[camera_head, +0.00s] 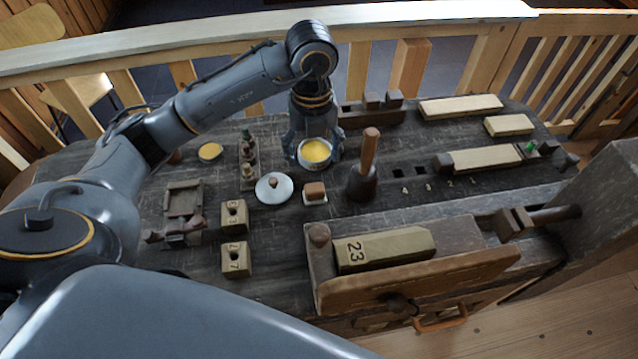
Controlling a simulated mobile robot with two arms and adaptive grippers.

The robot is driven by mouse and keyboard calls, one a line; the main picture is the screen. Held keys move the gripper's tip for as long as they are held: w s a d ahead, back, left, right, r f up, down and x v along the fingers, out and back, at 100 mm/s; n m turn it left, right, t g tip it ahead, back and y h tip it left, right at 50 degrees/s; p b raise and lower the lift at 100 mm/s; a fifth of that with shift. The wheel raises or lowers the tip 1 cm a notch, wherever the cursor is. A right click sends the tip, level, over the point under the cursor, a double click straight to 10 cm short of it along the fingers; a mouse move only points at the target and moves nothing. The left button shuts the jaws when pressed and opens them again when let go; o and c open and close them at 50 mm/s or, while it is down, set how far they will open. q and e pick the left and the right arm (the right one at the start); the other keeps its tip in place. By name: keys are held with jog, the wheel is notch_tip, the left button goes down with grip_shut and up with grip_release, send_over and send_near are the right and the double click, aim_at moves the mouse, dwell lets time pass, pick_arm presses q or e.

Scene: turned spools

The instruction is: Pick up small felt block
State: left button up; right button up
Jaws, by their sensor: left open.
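A small block (315,190) with a brown top and a pale, felt-like base lies on the dark workbench, just right of a round white lid with a knob (274,189). It looks like the small felt block. My left gripper (314,162) points down above and behind it, with its fingers spread on either side of a round tin of yellow stuff (316,151). I cannot tell whether the fingers touch the tin. The gripper is open and the block is apart from it. My right gripper is not in view.
A mallet-like tool with an upright handle (369,152) stands close to the block's right. Numbered wooden blocks (235,215) stand to the left. A vise holding a block marked 23 (386,249) is in front. The workbench (280,240) has some bare room before the block.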

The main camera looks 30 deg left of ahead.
pick_arm(q)
send_over(314, 187)
notch_tip(314, 187, down, 5)
jog(key=shift+s+f+p, duration=0.15)
jog(key=shift+p, duration=0.15)
jog(key=shift+f, duration=0.95)
notch_tip(314, 187, down, 4)
jog(key=shift+d+r+p, duration=0.1)
jog(key=shift+r+p, duration=0.1)
jog(key=shift+p, duration=0.7)
jog(key=shift+f, duration=0.55)
jog(key=c, duration=1.1)
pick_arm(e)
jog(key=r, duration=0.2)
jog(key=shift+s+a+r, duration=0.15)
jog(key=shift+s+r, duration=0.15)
